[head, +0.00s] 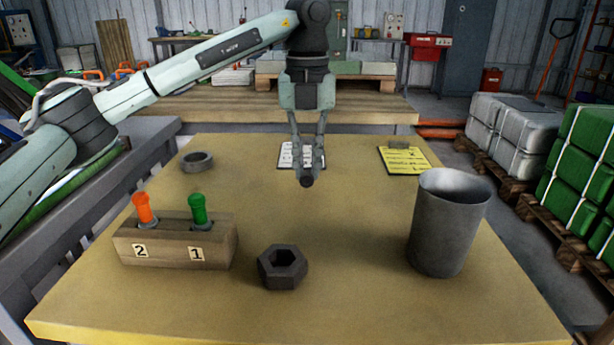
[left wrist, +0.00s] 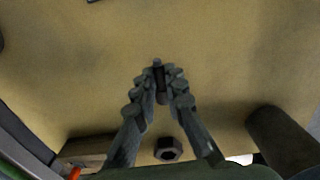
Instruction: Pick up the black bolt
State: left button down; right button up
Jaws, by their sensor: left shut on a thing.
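My left gripper (head: 306,168) is shut on the black bolt (head: 306,182), whose dark end shows just below the fingertips over the middle of the table. In the left wrist view the fingertips (left wrist: 161,70) close around the dark bolt (left wrist: 161,88), and the fingers hide part of it. I cannot tell exactly how high the bolt is above the table. My right gripper is not in view.
On the table (head: 350,290) stand a wooden block (head: 174,241) labelled 2 and 1 with orange and green pieces, a dark hex nut (head: 282,267) and a grey cup (head: 447,225). A grey ring (head: 197,161) and yellow note (head: 404,161) lie farther back.

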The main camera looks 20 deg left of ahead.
pick_arm(q)
jog(key=s+a+r, duration=0.7)
jog(key=s, duration=0.2)
jog(key=shift+s+r+p, duration=0.15)
jog(key=shift+r+p, duration=0.2)
jog(key=shift+r, duration=0.05)
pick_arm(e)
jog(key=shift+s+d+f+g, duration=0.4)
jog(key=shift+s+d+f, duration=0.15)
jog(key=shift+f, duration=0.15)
